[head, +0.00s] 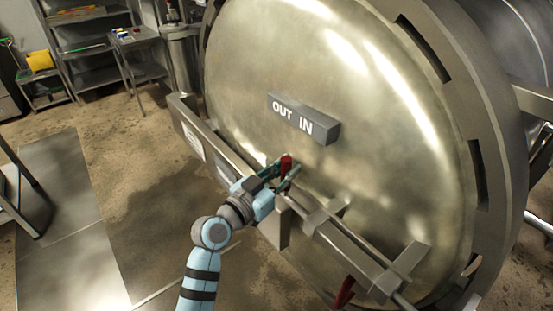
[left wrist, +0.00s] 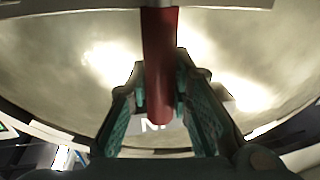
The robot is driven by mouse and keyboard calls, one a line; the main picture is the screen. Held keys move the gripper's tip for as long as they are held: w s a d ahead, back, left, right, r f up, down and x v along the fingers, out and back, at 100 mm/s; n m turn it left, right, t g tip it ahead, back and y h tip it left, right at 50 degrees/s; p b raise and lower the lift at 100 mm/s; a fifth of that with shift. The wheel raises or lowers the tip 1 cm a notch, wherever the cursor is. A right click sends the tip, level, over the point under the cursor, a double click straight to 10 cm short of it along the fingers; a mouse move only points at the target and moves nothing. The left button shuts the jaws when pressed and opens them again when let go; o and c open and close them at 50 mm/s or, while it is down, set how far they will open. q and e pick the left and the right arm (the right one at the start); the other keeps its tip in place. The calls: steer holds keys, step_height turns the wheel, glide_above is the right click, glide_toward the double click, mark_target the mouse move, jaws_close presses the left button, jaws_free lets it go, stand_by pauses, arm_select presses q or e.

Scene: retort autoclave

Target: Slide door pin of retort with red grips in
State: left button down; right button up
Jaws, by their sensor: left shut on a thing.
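The retort door (head: 330,110) is a large round metal door with an "OUT IN" block (head: 303,119) on its front. A door pin (head: 330,230) runs as a bar through brackets low across the door. A red grip (head: 286,165) stands up from the bar, and it also shows in the left wrist view (left wrist: 159,60). My left gripper (head: 283,178) is around the red grip, with a finger on each side of it in the left wrist view (left wrist: 160,100). It is shut on the grip. A second red grip (head: 345,291) shows lower right. My right gripper is not in view.
A metal rail (head: 205,140) with labels extends left of the door. Shelves and a small cart (head: 138,45) stand at the back left. The floor (head: 140,190) left of my arm is mostly clear. Another metal vessel shows at the right edge.

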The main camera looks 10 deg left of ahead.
arm_select(q)
steer(key=c, duration=1.8)
jaws_free()
steer(key=shift+f, duration=0.2)
steer(key=o, duration=0.4)
steer(key=shift+s+d, duration=0.1)
steer(key=shift+d, duration=0.05)
steer(key=shift+c, duration=0.2)
steer(key=shift+s+d+r, duration=0.1)
steer(key=shift+r, duration=0.1)
steer(key=v, duration=1.2)
